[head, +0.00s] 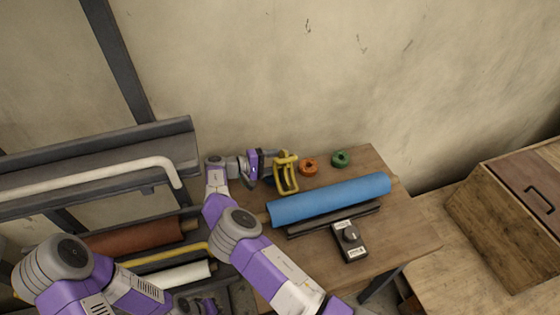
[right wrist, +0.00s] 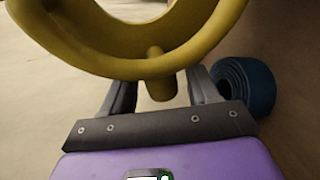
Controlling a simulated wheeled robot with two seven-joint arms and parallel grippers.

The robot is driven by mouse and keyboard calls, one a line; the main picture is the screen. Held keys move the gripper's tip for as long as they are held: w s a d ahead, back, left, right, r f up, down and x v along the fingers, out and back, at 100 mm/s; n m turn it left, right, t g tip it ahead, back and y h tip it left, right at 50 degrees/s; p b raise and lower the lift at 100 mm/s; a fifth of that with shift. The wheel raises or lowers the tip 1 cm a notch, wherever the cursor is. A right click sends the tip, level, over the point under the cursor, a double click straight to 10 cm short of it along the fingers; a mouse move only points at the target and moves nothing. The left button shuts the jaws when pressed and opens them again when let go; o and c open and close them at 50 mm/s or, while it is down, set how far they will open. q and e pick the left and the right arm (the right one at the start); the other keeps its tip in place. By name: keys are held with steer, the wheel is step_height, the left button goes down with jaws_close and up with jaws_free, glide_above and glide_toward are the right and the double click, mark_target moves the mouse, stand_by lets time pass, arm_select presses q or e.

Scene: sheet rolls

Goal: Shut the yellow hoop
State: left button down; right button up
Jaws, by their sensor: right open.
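The yellow hoop (head: 287,176) stands at the left end of the blue roll (head: 330,198) on the wooden table. In the right wrist view the hoop (right wrist: 105,55) fills the top of the picture, with a short yellow knob (right wrist: 161,88) pointing toward my gripper. My right gripper (head: 273,166) is beside the hoop. Its fingers (right wrist: 160,92) are open, one on each side of the knob, with gaps showing. The blue roll's spiral end (right wrist: 245,85) shows at right. My left arm is low at left in the head view; its fingers cannot be made out.
An orange ring (head: 308,167) and a green ring (head: 341,159) lie behind the blue roll. A dark bar (head: 333,219) and a black device with a knob (head: 350,241) are in front. A rack with rolls (head: 135,237) stands left, a wooden box (head: 510,215) right.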

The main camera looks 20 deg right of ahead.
mark_target(284, 159)
steer(key=shift+d+f, duration=0.1)
steer(key=shift+d, duration=0.3)
jaws_close()
steer(key=shift+s, duration=0.1)
steer(key=shift+s+a+r+m+t, duration=0.1)
steer(key=shift+s+r+m, duration=0.1)
steer(key=shift+r+m, duration=0.25)
steer(key=shift+s+d+r+m+t, duration=0.1)
steer(key=shift+s+r+m, duration=0.15)
steer(key=shift+r+m, duration=0.2)
steer(key=shift+s+a+r+m+t, duration=0.1)
steer(key=shift+s+r+m, duration=0.1)
steer(key=shift+r+m, duration=0.25)
steer(key=shift+s+r+m+t+b, duration=0.4)
steer(key=shift+s+r+m+b, duration=0.35)
steer(key=shift+s+r+m, duration=0.8)
steer(key=shift+w+f, duration=0.1)
steer(key=shift+w, duration=0.05)
